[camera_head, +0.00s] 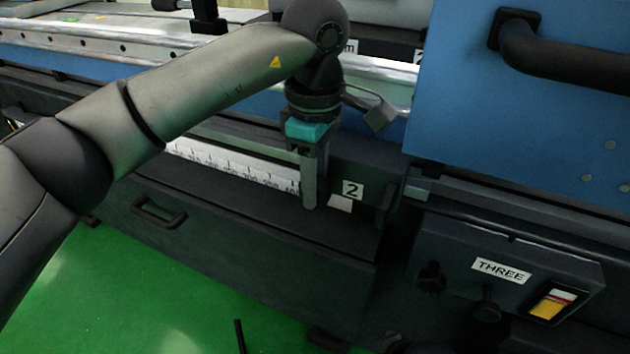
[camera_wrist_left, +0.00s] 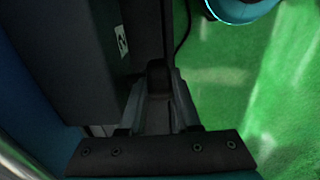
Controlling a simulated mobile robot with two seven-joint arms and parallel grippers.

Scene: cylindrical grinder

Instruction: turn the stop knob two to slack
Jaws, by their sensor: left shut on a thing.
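My left gripper (camera_head: 312,195) reaches down in front of the machine's dark stop block, just left of the white "2" label (camera_head: 352,190). In the left wrist view, the fingers of my left gripper (camera_wrist_left: 161,84) close from both sides on a small dark knob, stop knob two (camera_wrist_left: 157,67). The "2" label (camera_wrist_left: 121,40) shows on the dark block beside it. In the head view the fingers hide the knob. Its turned angle cannot be read. My right gripper is in neither view.
A white ruler scale (camera_head: 235,170) runs along the machine left of the gripper. A blue cover (camera_head: 520,90) with a black handle (camera_head: 570,60) stands at the right. Below it is a control panel labelled "THREE" (camera_head: 500,270). Green floor (camera_head: 150,280) lies open in front.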

